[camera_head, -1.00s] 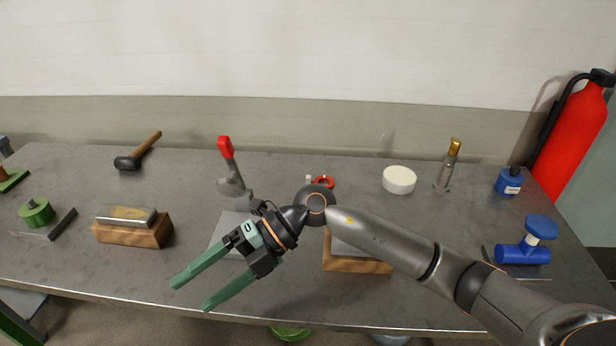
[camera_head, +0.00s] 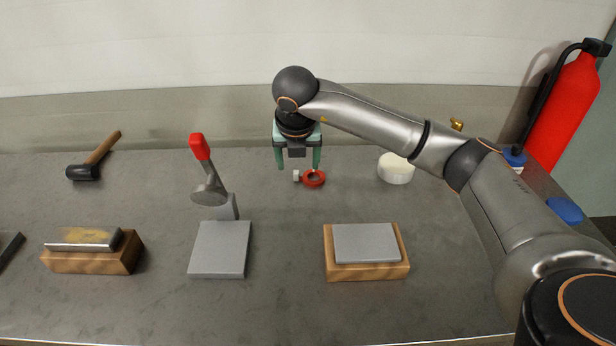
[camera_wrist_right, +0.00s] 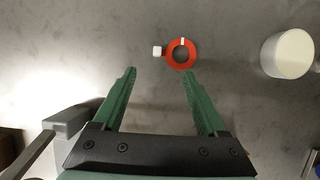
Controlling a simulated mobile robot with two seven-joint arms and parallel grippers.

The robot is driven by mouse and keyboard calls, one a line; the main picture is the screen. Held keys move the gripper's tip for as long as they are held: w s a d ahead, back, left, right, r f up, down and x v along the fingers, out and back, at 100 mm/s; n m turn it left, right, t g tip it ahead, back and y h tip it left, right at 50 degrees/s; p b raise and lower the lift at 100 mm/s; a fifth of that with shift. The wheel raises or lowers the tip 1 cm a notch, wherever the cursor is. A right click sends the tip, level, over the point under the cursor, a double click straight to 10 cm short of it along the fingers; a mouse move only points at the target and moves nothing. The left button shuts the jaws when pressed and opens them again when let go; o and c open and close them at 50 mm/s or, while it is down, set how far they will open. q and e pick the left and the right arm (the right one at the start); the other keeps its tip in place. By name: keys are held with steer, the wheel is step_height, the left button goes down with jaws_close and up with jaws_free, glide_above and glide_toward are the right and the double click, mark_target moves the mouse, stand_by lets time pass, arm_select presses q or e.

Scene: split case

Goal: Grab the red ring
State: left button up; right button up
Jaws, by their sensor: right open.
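The red ring (camera_head: 314,178) lies flat on the grey table toward the back, with a small white block (camera_head: 296,175) beside it on the left. In the right wrist view the red ring (camera_wrist_right: 181,54) shows whole, with a white mark on its top edge, just beyond the fingertips. My right gripper (camera_head: 299,167) points down with its green fingers apart and nothing between them. It is above the table near the ring, its right finger close to the ring in the head view. In the right wrist view the open fingers (camera_wrist_right: 160,72) frame empty table. My left gripper is not in view.
A white round tub (camera_head: 396,168) stands right of the ring. A red-handled tool (camera_head: 209,182) on a grey plate (camera_head: 219,262) stands left. A wooden block with a grey slab (camera_head: 366,245) lies in front. A hammer (camera_head: 84,172) lies far left. Bare table surrounds the ring.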

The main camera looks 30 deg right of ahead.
mark_target(300, 179)
steer(key=x, duration=0.6)
steer(key=shift+w+d+f, duration=0.15)
steer(key=shift+w+d, duration=0.25)
steer(key=shift+d, duration=0.05)
jaws_close()
